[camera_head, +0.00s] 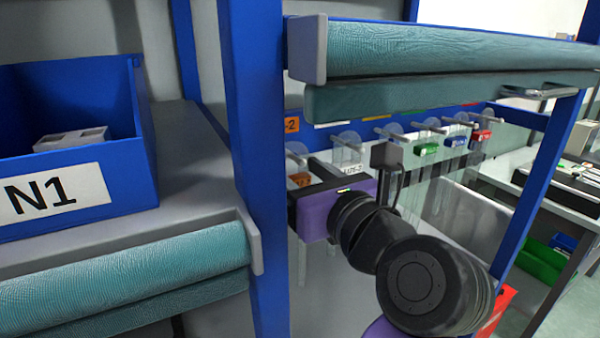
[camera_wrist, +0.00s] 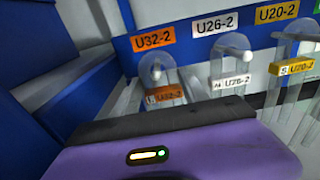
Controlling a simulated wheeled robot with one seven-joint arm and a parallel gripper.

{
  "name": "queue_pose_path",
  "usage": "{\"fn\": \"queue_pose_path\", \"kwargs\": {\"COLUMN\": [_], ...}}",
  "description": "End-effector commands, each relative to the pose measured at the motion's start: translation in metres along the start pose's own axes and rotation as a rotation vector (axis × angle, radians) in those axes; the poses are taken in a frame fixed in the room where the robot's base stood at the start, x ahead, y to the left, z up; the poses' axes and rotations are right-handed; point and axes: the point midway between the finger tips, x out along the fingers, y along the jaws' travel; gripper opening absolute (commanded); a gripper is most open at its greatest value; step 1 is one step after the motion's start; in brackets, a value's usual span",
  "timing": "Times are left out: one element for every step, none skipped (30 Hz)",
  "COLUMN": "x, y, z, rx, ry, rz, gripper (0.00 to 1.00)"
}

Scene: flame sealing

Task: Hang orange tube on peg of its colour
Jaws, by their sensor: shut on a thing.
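The orange tube shows by its orange tag, marked U32-2, in the wrist view (camera_wrist: 166,94) and in the head view (camera_head: 299,179). Its clear round top (camera_wrist: 150,66) is at the pale-tipped peg (camera_wrist: 156,73) under the orange U32-2 label (camera_wrist: 154,38). The peg tip shows against this top, but I cannot tell for sure whether the loop is around the peg. My gripper (camera_head: 312,178) is shut on the orange tube, close in front of the rail. The purple gripper body hides the tube's lower part in the wrist view, and the fingertips are not clear.
White-tagged (camera_wrist: 234,83) and yellow-tagged (camera_wrist: 292,67) tubes hang on pegs to the right. Green (camera_head: 427,149) and red (camera_head: 481,135) tags show further along. A blue post (camera_head: 254,150) stands close at left. A teal-padded beam (camera_head: 450,55) runs above the rail.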

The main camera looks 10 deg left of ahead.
Motion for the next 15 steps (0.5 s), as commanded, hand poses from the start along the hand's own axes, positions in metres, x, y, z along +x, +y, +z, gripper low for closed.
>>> {"fn": "queue_pose_path", "kwargs": {"x": [0.0006, 0.0006, 0.0006, 0.0007, 0.0007, 0.0009, 0.001, 0.0012, 0.0017, 0.0021, 0.0025, 0.0032, 0.0038, 0.0044, 0.0052], "y": [-0.0002, -0.0002, -0.0002, -0.0002, -0.0002, -0.0002, -0.0002, -0.0002, -0.0002, -0.0002, -0.0002, -0.0002, -0.0001, -0.0001, 0.0], "z": [-0.0033, -0.0034, -0.0036, -0.0036, -0.0037, -0.0038, -0.0039, -0.0039, -0.0039, -0.0039, -0.0039, -0.0039, -0.0038, -0.0038, -0.0037], "rx": [0.0, 0.0, 0.0, 0.0, 0.0, 0.0, 0.0, 0.0, 0.0, 0.0, 0.0, 0.0, 0.0, 0.0, 0.0], "ry": [0.008, 0.008, 0.008, 0.009, 0.009, 0.009, 0.009, 0.009, 0.009, 0.009, 0.009, 0.009, 0.009, 0.009, 0.009], "rz": [0.001, 0.001, 0.001, 0.001, 0.001, 0.001, 0.001, 0.001, 0.001, 0.001, 0.001, 0.001, 0.001, 0.001, 0.001], "gripper": [0.09, 0.09, 0.09, 0.09, 0.09, 0.09, 0.09, 0.09, 0.09, 0.09, 0.09, 0.09, 0.09, 0.02, 0.02]}}
